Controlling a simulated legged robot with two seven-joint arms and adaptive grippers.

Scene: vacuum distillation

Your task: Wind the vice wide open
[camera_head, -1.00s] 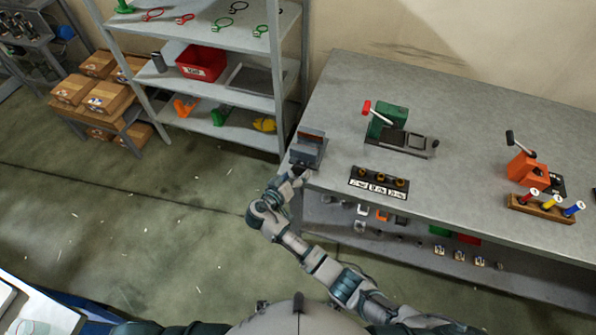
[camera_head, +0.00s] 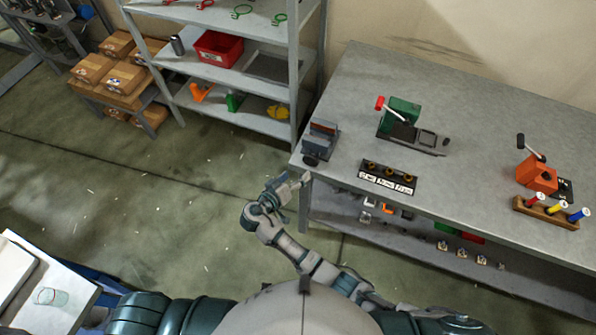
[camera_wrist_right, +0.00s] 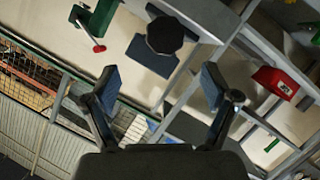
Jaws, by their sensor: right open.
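The vice (camera_head: 322,138) is a small grey block with an orange-brown strip near its top, at the left front corner of the workbench. Its dark round knob (camera_head: 311,159) faces the bench's front edge. My right gripper (camera_head: 303,182) is open and empty, a short way in front of the knob and apart from it. In the right wrist view the black knob (camera_wrist_right: 165,36) lies ahead, beyond the space between my two spread fingers (camera_wrist_right: 150,82). How wide the vice jaws stand is too small to tell. My left gripper is not in view.
The bench (camera_head: 470,110) also holds a green press (camera_head: 402,115) with a red-tipped lever, a dark labelled strip (camera_head: 388,178), an orange press (camera_head: 537,173) and a wooden block (camera_head: 546,212) with coloured handles. Shelves (camera_head: 225,75) with a red bin (camera_head: 218,46) stand left of the bench.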

